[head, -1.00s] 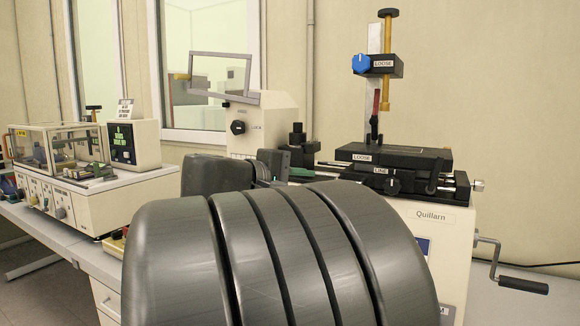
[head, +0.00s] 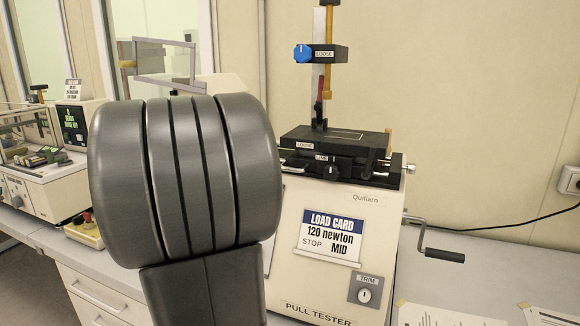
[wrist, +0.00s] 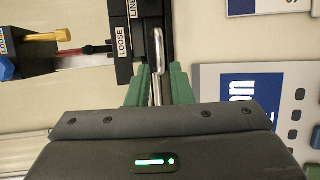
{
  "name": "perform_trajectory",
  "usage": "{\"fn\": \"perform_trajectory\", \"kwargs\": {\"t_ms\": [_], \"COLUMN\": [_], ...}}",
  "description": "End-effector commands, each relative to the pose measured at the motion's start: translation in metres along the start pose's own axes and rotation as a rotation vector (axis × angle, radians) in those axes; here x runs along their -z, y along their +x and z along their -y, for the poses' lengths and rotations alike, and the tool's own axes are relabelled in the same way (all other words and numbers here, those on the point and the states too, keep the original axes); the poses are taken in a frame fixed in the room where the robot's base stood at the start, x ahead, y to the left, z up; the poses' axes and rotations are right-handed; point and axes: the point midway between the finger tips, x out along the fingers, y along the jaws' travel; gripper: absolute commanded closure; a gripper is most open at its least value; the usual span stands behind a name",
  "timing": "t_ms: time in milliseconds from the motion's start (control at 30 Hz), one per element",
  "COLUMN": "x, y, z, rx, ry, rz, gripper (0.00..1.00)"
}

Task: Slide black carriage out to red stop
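The black carriage (head: 330,140), labelled LOOSE, sits on top of the cream pull tester (head: 375,225), above a black part with a LINE label. In the wrist view its black body (wrist: 122,72) runs down from the top edge. My gripper (wrist: 160,68) has green fingers apart, one on each side of a slim silver handle (wrist: 155,42). A narrow gap shows on the handle's right; contact on the left is unclear. My arm hides the gripper in the head view.
A load card (head: 330,236) reads 120 newton, stop MID. A crank handle (head: 445,254) sticks out at the tester's right. A blue knob (head: 303,53) is on the post's clamp. Papers (head: 450,313) lie at the front right; bench right of the tester is mostly clear.

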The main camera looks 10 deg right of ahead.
Motion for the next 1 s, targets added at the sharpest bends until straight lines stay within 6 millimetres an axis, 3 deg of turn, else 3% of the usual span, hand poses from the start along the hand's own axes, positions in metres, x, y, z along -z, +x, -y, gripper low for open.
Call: {"fn": "perform_trajectory", "kwargs": {"t_ms": [200,400,867,1000], "x": [-0.001,-0.001,0.000,0.000], "y": [0.038,0.063,0.074,0.074], "z": [-0.002,-0.001,0.000,0.000], "rx": [0.002,0.002,0.001,0.001], "ry": [-0.002,-0.001,0.000,0.000], "rz": [0.005,0.003,-0.001,-0.001], "gripper": [0.80,0.80,0.80,1.00]}}
